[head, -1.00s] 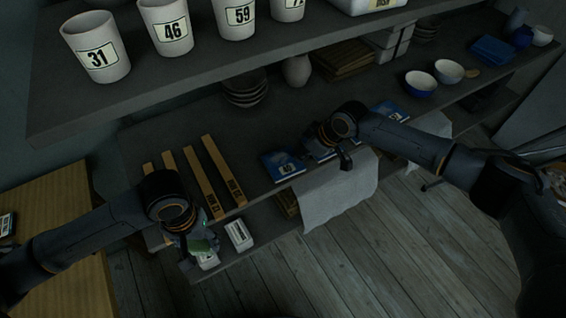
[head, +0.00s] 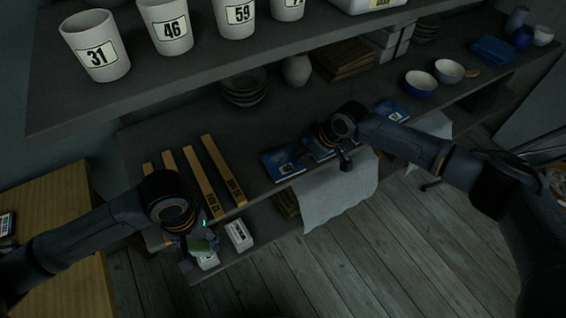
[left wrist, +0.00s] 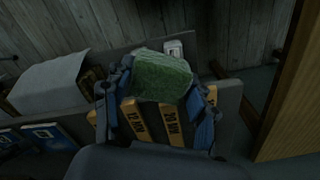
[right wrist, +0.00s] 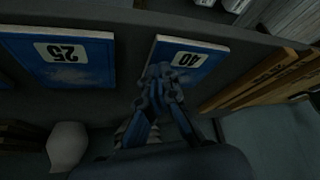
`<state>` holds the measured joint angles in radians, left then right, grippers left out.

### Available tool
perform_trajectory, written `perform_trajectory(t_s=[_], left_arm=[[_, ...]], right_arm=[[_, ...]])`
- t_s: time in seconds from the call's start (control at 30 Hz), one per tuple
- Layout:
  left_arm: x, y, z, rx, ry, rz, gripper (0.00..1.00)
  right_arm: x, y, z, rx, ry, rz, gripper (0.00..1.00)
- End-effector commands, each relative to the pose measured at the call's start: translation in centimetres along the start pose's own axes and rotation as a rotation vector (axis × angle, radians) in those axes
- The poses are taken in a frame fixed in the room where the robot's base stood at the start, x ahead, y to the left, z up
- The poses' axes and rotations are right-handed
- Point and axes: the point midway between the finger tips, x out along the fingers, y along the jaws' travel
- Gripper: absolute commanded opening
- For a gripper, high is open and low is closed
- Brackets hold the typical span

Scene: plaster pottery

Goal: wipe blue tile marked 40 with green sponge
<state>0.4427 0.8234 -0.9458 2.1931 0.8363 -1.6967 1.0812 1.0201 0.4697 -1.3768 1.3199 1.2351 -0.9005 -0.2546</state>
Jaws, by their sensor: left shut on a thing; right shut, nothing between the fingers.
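The blue tile marked 40 (right wrist: 185,62) lies on the lower shelf; in the head view it is the leftmost blue tile (head: 283,164), beside the wooden bars. My right gripper (right wrist: 160,76) is shut and empty, over the near edge of this tile in the right wrist view; I cannot tell whether it touches. The green sponge (left wrist: 162,75) is held between the fingers of my left gripper (left wrist: 158,92). In the head view the sponge (head: 199,245) is at the shelf's front left, past the ends of the bars, away from the tile.
A blue tile marked 25 (right wrist: 68,58) lies beside tile 40. Several wooden bars (head: 222,168) lie between the sponge and the tile. A grey cloth (head: 340,190) hangs over the shelf edge. White numbered cups (head: 97,46) stand on the upper shelf, overhead. Bowls (head: 243,90) sit behind.

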Motion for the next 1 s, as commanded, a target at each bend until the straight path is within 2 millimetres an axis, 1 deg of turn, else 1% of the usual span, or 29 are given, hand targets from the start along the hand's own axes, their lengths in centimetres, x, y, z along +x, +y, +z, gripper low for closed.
perform_trajectory(t_s=[0.33, 0.47, 1.0], left_arm=[[0.5, 0.0, 0.0, 0.000, 0.000, 0.000, 0.32], [0.2, 0.0, 0.0, 0.000, 0.000, 0.000, 0.32], [-3.6, 0.0, 0.0, 0.000, 0.000, 0.000, 0.32]], right_arm=[[0.7, 0.0, 0.3, 0.000, 0.000, 0.000, 0.00], [0.4, 0.0, 0.2, 0.000, 0.000, 0.000, 0.00], [-3.3, 0.0, -1.8, 0.001, 0.000, -0.001, 0.00]])
